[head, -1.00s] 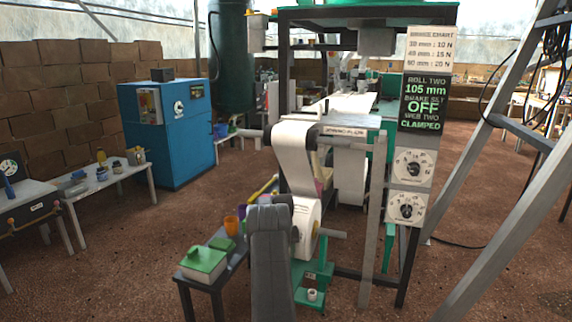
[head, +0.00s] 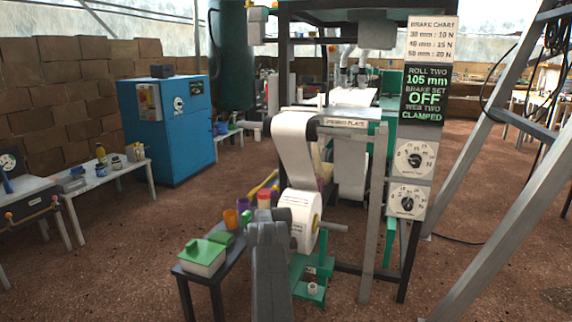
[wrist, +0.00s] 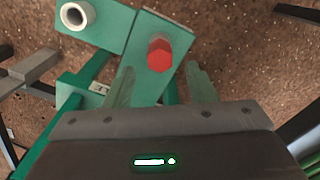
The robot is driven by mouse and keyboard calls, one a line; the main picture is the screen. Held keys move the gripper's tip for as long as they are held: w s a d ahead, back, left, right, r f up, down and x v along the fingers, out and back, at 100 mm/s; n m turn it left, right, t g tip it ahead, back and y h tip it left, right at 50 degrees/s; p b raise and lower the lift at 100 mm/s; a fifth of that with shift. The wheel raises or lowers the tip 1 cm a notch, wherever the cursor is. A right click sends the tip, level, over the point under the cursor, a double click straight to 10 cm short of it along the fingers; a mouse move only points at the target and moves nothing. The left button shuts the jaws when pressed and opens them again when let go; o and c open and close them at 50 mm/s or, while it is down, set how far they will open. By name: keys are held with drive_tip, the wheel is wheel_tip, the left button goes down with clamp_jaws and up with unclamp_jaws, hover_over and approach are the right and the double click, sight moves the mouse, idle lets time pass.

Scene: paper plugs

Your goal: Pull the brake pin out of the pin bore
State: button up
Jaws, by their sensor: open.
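The brake pin, seen as a red hexagonal head (wrist: 160,56), stands up from a green bracket (wrist: 140,72) in the wrist view. Its shaft and the pin bore are hidden beneath the head. My gripper (wrist: 161,74) is open, one finger on each side of the line to the red head, with the head just beyond or between the fingertips. I cannot tell whether a finger touches it. In the head view my arm hides the gripper.
A paper roll (head: 300,215) with a metal shaft hangs just above the green stand (head: 304,268). A grey post (head: 374,210) stands to the right. A side table (head: 190,271) with a green-topped box and cups is at left.

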drive_tip(key=shift+f, duration=0.15)
drive_tip(key=shift+f+b, duration=1.35)
drive_tip(key=shift+f, duration=0.55)
clamp_jaws()
